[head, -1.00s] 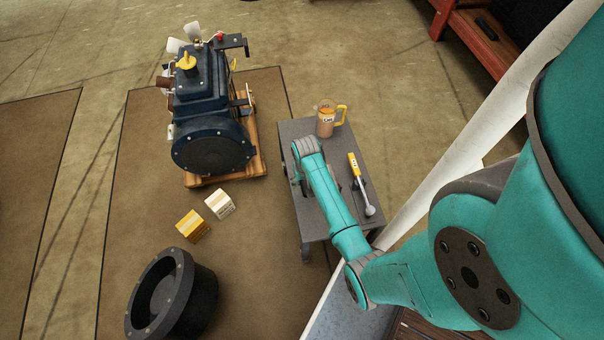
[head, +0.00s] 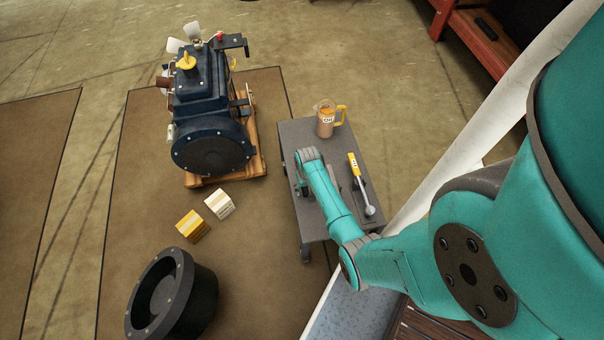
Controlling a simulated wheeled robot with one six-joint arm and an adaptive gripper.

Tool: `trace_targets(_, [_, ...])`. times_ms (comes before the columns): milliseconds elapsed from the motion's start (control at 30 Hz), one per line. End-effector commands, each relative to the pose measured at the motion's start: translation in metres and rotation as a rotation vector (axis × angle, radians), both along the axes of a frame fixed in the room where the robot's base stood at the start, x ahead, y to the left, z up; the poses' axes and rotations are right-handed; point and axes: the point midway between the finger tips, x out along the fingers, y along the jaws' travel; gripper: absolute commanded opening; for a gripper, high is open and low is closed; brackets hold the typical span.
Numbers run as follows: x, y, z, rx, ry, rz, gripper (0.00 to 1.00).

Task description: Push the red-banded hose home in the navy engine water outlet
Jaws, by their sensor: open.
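The navy engine (head: 205,100) stands on a wooden pallet at upper left in the head view. A yellow cap (head: 186,62) is on its top and a small red part (head: 219,36) is near its far end. A brownish-red cylinder (head: 163,82) sticks out on its left side. I cannot make out which part is the water outlet, and I cannot pick out a red-banded hose. My gripper (head: 303,188) is low over the left side of the grey cart, mostly hidden under my wrist. It is open, well apart from the engine; no held thing shows.
The grey cart (head: 289,134) carries a jug (head: 325,121) with a yellow handle and a yellow-handled tool (head: 354,165). Two small boxes, yellow (head: 192,226) and white (head: 219,204), and a black ring-shaped part (head: 200,300) lie on the brown mat. Floor between cart and engine is clear.

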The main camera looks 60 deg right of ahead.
Motion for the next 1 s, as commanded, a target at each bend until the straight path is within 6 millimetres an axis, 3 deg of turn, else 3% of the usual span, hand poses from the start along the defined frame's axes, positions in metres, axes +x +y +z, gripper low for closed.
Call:
trace_targets(133, [0.0001,0.0004,-0.0130,0.001,0.001,0.000,0.61])
trace_targets(400, [0.0002,0.0003,-0.0153,0.000,0.000,0.001,0.61])
trace_targets(667, [0.0001,0.0004,-0.0152,0.000,0.000,0.001,0.00])
trace_targets(1000, [0.0003,0.0001,-0.0137,-0.001,-0.001,0.001,0.00])
